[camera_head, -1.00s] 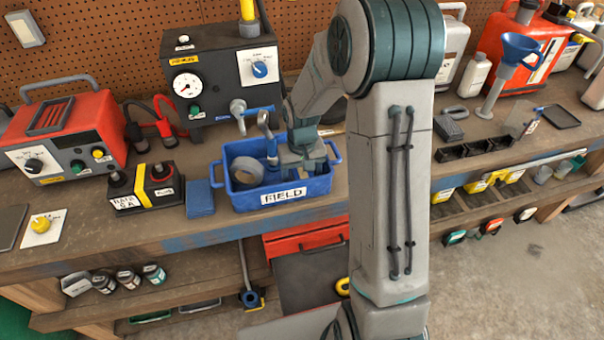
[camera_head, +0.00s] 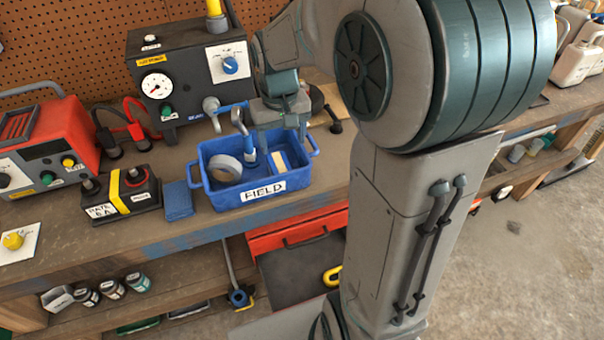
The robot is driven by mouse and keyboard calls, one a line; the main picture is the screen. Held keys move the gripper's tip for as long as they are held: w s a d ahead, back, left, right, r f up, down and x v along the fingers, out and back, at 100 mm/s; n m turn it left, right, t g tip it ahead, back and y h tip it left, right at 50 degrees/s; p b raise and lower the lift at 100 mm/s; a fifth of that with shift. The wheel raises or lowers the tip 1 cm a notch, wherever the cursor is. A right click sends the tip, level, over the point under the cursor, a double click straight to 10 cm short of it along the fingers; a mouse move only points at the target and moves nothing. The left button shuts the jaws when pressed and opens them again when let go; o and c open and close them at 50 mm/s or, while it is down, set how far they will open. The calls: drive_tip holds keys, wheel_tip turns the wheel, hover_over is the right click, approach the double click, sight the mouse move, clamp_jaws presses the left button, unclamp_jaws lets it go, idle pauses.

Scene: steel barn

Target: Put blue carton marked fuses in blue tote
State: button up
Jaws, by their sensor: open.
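The blue tote (camera_head: 262,198) marked FIELD stands on the workbench. Inside it, a small blue block with a pale strip (camera_head: 280,160) lies at the right; it may be the fuses carton, but I cannot read its marking. My gripper (camera_head: 281,135) is open above the right half of the tote, pointing down, apart from the block as far as I can see. A grey tape roll (camera_head: 225,168) and a blue-handled tool (camera_head: 244,140) are also in the tote.
A plain blue block (camera_head: 178,200) lies left of the tote, with a black battery box (camera_head: 122,195) beside it. A black gauge unit (camera_head: 185,80) stands behind. A red charger (camera_head: 45,150) is at the far left.

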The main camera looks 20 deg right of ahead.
drive_tip(key=s+r+t, duration=0.2)
drive_tip(key=s, duration=1.4)
drive_tip(key=shift+s, duration=0.15)
drive_tip(key=shift+a, duration=0.1)
